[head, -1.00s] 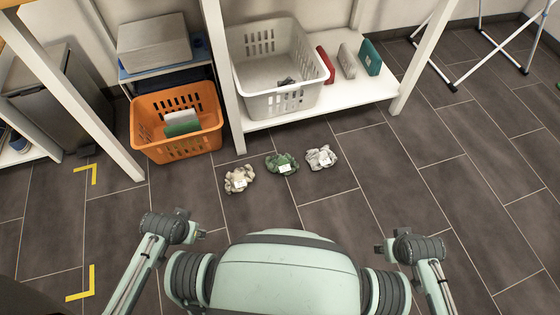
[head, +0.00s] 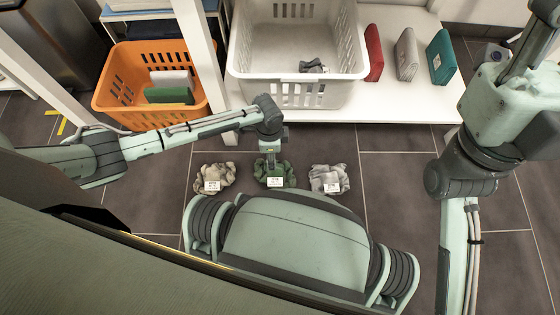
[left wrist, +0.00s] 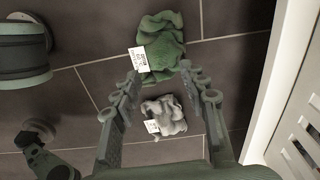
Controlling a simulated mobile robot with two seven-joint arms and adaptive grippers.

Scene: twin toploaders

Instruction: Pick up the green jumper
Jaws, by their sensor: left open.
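The green jumper (head: 286,174) lies crumpled on the dark tiled floor, with a white tag, between two other garments. It also shows at the top of the left wrist view (left wrist: 170,48). My left gripper (head: 270,146) points down over the jumper and hides part of it. In the left wrist view its two fingers (left wrist: 160,78) are apart, with nothing held between them. The jumper lies beyond the fingertips. My right arm is at the right of the head view; its hand is out of that frame. Dark arm parts at lower left of the wrist view are unclear.
A beige garment (head: 214,178) lies left of the jumper and a grey one (head: 330,179) right. A white post (head: 203,75) rises near my left arm.

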